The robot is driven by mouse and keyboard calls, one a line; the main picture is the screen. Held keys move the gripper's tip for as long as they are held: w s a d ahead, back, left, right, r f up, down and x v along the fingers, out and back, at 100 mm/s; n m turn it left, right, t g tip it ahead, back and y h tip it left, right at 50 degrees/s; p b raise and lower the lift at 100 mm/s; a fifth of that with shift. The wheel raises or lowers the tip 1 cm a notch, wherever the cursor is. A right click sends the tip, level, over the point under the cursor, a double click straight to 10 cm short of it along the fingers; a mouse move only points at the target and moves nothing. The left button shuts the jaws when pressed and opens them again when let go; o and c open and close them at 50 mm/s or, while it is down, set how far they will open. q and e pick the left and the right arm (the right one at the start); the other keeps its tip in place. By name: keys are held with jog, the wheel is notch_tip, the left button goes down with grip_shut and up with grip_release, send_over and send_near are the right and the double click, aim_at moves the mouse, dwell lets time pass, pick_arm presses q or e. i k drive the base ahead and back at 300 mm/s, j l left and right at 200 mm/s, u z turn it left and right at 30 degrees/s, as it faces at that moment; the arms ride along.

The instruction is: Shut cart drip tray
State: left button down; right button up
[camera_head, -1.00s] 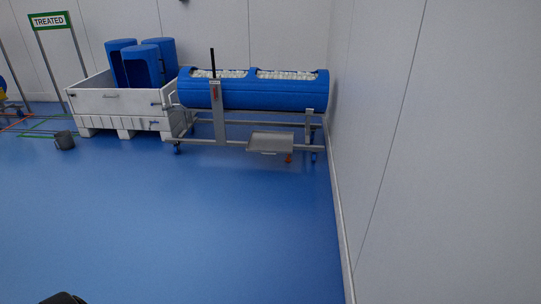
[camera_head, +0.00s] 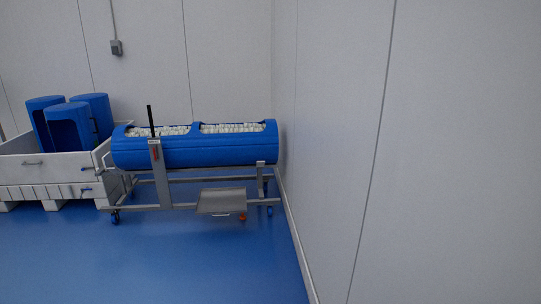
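The cart (camera_head: 163,180) stands near the corner in the head view and bears a long blue tub (camera_head: 195,152) filled with pale pieces. Its grey drip tray (camera_head: 222,201) sits low under the tub, right of the upright post. The tray juts out from the cart's lower frame toward me, with a small handle at its front edge. Neither of my grippers is in view.
A white bin (camera_head: 50,175) with several blue cylinders (camera_head: 67,129) stands left of the cart. A white wall (camera_head: 390,150) runs close along the right side. The blue floor (camera_head: 150,265) in front of the cart is clear.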

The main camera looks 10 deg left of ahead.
aim_at(212, 201)
jog(key=i+j+u, duration=0.4)
jog(key=i, duration=0.35)
jog(key=i+u, duration=0.35)
jog(key=i, duration=0.4)
